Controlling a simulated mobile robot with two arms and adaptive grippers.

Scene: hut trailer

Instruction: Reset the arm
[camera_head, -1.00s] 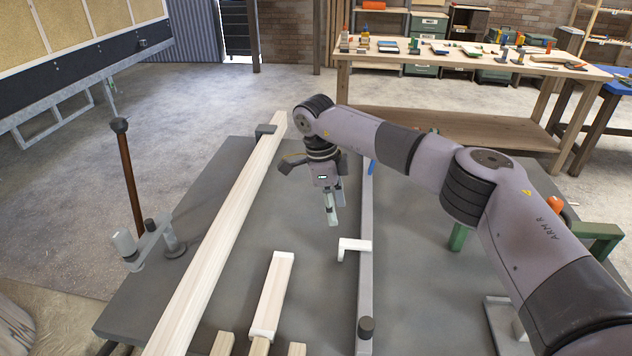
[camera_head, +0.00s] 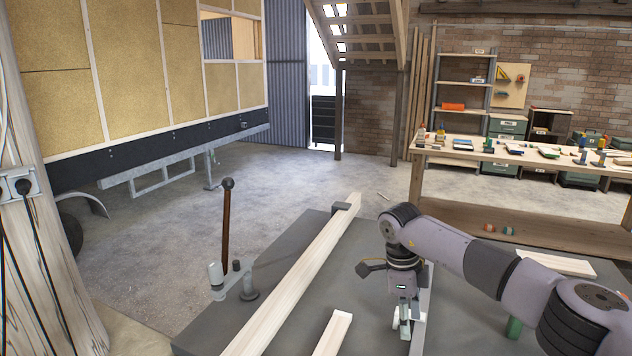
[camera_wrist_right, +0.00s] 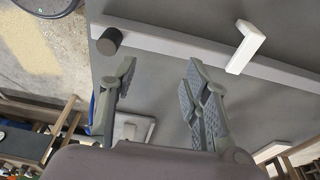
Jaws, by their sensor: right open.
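My right gripper (camera_head: 408,318) hangs pointing down over the dark grey table (camera_head: 300,222), to the right of the long wooden beam. In the right wrist view my right gripper (camera_wrist_right: 158,85) is open, with its two grey padded fingers apart and nothing between them. A grey rail (camera_wrist_right: 180,42) with a dark round knob (camera_wrist_right: 109,41) and a white block (camera_wrist_right: 245,48) lies beyond the fingertips. My right arm reaches in from the lower right of the head view. My left gripper is in neither view.
A long pale beam (camera_head: 300,275) runs along the table, with a shorter piece (camera_head: 333,332) beside it. A lever with a dark knob (camera_head: 227,220) stands at the table's left edge. A workbench (camera_head: 470,152) with tools stands behind.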

